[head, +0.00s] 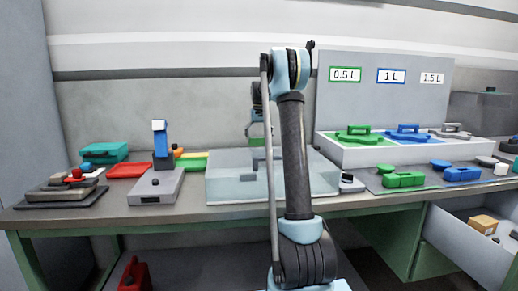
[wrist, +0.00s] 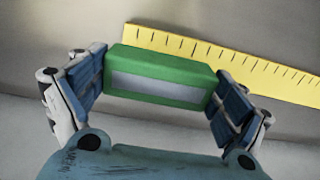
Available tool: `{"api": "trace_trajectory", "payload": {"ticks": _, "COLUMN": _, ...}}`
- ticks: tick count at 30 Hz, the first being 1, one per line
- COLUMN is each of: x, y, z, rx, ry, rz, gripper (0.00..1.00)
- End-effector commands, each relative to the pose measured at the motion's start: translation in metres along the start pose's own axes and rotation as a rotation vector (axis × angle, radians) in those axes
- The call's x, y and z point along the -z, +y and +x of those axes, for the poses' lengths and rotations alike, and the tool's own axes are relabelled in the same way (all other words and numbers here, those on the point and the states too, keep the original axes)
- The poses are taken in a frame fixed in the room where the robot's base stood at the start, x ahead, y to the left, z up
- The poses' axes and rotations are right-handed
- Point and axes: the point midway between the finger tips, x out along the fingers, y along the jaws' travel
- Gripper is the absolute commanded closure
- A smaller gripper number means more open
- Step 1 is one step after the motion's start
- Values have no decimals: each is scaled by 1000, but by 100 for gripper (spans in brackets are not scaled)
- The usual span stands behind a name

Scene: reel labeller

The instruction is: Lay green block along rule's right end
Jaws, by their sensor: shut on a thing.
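The green block (wrist: 158,65) has a grey panel on one long side and lies crosswise between the blue pads of my gripper (wrist: 162,78), which is shut on its two ends. The yellow rule (wrist: 235,62) with dark tick marks runs behind the block in the wrist view, slanting down to the right and out of the picture. The block covers part of the rule's lower edge; I cannot tell whether they touch. In the head view, my gripper (head: 257,130) is partly hidden behind my arm, above the clear box, with a bit of green showing at it.
A clear box (head: 235,185) stands mid-bench. Left of it are a grey device with a blue post (head: 161,145), a red tray (head: 129,171) and a teal case (head: 104,153). Green and blue clamp-like parts lie at right, below a labelled panel (head: 383,95). A drawer (head: 462,243) is open.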

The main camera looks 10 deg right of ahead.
Motion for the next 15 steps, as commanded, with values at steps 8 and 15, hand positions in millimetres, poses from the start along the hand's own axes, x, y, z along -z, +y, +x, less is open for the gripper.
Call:
{"api": "trace_trajectory", "payload": {"ticks": 8, "x": 0, "y": -1, "z": 34, "rx": 0, "ry": 0, "rz": -1, "gripper": 38}}
{"api": "trace_trajectory", "payload": {"ticks": 15, "x": 0, "y": -1, "z": 38, "rx": 0, "ry": 0, "rz": -1, "gripper": 38}}
